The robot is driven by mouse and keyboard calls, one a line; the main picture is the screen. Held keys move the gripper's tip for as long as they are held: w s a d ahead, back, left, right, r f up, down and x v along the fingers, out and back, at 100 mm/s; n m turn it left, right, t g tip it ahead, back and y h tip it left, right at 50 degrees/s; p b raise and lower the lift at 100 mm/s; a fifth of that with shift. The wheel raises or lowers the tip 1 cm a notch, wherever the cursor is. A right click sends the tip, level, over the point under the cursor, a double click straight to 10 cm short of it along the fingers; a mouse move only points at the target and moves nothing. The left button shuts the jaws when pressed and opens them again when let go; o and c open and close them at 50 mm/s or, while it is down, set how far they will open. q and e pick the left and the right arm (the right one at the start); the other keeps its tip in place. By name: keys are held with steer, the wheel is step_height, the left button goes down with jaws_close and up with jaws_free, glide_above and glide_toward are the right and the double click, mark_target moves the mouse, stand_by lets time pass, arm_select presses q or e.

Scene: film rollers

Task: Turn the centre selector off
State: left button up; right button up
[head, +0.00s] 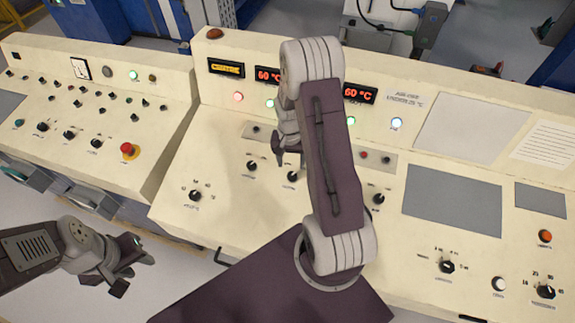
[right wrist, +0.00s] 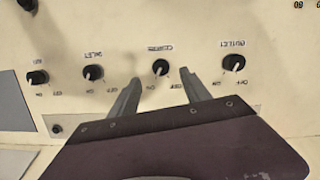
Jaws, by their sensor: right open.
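The centre selector is a black rotary knob (right wrist: 160,67) on the cream panel, between two similar knobs in the right wrist view. Its label and on/off marks appear upside down there; its pale pointer seems to lean toward the lower left, but it is too small to be sure. In the head view the selector (head: 292,176) sits just left of my right arm. My right gripper (right wrist: 160,77) is open and empty, its fingertips apart on either side of the knob's near side; contact is not visible. In the head view my left gripper (head: 135,272) is open and empty at lower left, away from the panel.
The outlet knob (right wrist: 233,63) and the inlet knob (right wrist: 93,72) flank the selector closely. A red emergency button (head: 128,149) is on the left console. Red temperature displays (head: 359,93) stand behind. My right arm hides part of the panel.

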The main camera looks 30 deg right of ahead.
mark_target(292, 176)
steer(key=f, duration=0.1)
steer(key=s+f+p, duration=0.1)
steer(key=f, duration=0.1)
steer(key=shift+d+f, duration=0.15)
steer(key=shift+f, duration=0.05)
steer(key=f, duration=0.1)
steer(key=w+f, duration=0.1)
steer(key=f, duration=0.2)
steer(key=shift+w+d+f+p, duration=0.2)
steer(key=shift+w+f+p, duration=0.15)
steer(key=shift+w, duration=0.05)
steer(key=shift+s+f, duration=0.1)
steer(key=shift+f, duration=0.1)
steer(key=shift+s+a+r, duration=0.1)
steer(key=shift+s+r, duration=0.05)
steer(key=shift+s, duration=0.3)
steer(key=shift+c, duration=0.2)
steer(key=shift+w, duration=0.25)
jaws_close()
arm_select(q)
steer(key=shift+w+d+r, duration=0.1)
steer(key=shift+w+r, duration=0.05)
steer(key=shift+r, duration=0.3)
steer(key=shift+w+d+r, duration=0.1)
steer(key=shift+w+r, duration=0.05)
steer(key=shift+r, duration=0.3)
